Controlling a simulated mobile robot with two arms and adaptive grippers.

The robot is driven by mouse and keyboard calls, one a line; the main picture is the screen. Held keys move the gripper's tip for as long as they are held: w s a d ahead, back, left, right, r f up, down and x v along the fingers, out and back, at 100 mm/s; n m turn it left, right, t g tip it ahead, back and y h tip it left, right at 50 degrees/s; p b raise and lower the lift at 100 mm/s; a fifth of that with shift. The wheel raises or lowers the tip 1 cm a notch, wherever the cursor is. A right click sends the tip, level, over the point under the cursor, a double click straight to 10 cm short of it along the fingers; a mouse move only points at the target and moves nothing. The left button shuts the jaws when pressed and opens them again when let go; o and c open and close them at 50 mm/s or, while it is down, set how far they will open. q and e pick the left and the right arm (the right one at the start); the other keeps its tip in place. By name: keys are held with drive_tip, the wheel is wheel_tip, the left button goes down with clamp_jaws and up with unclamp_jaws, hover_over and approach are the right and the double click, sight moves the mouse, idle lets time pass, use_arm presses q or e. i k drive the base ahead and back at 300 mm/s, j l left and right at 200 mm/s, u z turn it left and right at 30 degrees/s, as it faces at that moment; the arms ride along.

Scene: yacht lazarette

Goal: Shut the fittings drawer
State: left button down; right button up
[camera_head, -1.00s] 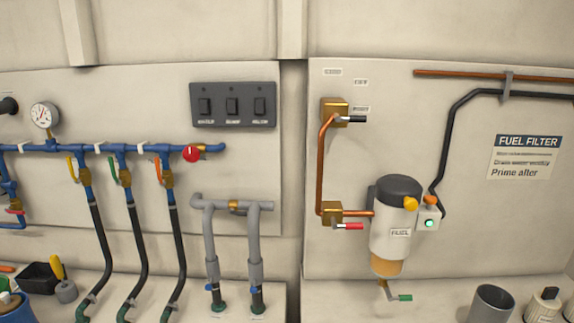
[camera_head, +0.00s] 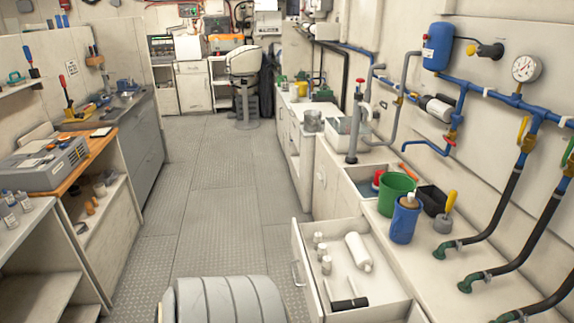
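The white drawer (camera_head: 307,268) at the lower right stands pulled out from the counter over the aisle. Its metal handle (camera_head: 297,273) is on the front panel, facing left. Inside lie a white cylinder (camera_head: 358,251), several small white fittings or bottles (camera_head: 325,264) and a tool with a black part (camera_head: 348,303). I take this for the fittings drawer; no label is readable. Neither of my grippers shows in the head view.
The counter (camera_head: 387,235) beside the drawer holds a green bucket (camera_head: 396,193), a blue container (camera_head: 403,222) and a black bin (camera_head: 433,200). Blue pipes and dark hoses run along the right wall. A workbench (camera_head: 95,147) lines the left.

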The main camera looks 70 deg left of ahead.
sight(390, 299)
drive_tip(key=u, duration=2)
